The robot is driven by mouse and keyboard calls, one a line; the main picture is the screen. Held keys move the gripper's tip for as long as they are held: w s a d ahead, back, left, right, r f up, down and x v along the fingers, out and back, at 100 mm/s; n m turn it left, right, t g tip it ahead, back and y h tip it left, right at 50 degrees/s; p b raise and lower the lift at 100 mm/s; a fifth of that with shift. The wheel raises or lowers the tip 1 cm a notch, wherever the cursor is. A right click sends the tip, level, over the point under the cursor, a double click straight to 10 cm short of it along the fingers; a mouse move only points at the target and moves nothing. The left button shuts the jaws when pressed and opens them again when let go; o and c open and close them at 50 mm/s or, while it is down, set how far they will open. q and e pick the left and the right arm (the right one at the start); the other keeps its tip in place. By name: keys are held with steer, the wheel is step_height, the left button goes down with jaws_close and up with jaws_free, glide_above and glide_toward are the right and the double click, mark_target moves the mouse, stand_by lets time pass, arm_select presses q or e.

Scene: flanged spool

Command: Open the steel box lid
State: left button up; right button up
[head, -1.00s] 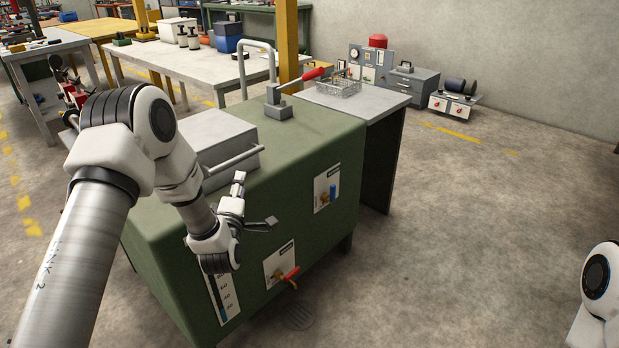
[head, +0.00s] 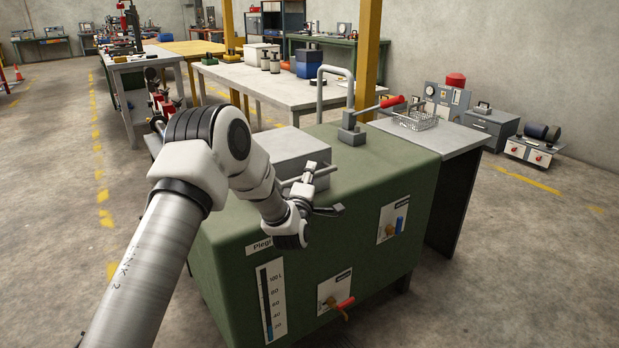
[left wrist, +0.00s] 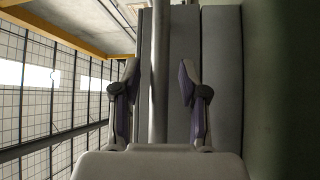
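The steel box lid (head: 292,144) is a flat grey top on a grey box set on the green tank (head: 230,228). It looks shut. A grey bar handle (head: 329,171) runs along its front side. My left gripper (head: 326,190) is at this bar, with one finger above and one below in the head view. In the left wrist view the bar (left wrist: 160,70) stands between the two spread fingers of the gripper (left wrist: 158,78), with gaps on both sides. The grey box front (left wrist: 220,80) fills the space behind. My right gripper is out of view.
A lever with a red grip (head: 391,102) and a wire basket (head: 415,118) stand right of the box. A bent pipe (head: 334,70) rises behind it. Valves with a red handle (head: 345,303) and a blue handle (head: 400,224) stick out of the tank front.

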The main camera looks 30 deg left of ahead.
arm_select(q)
jaws_close()
steer(key=shift+r, duration=0.15)
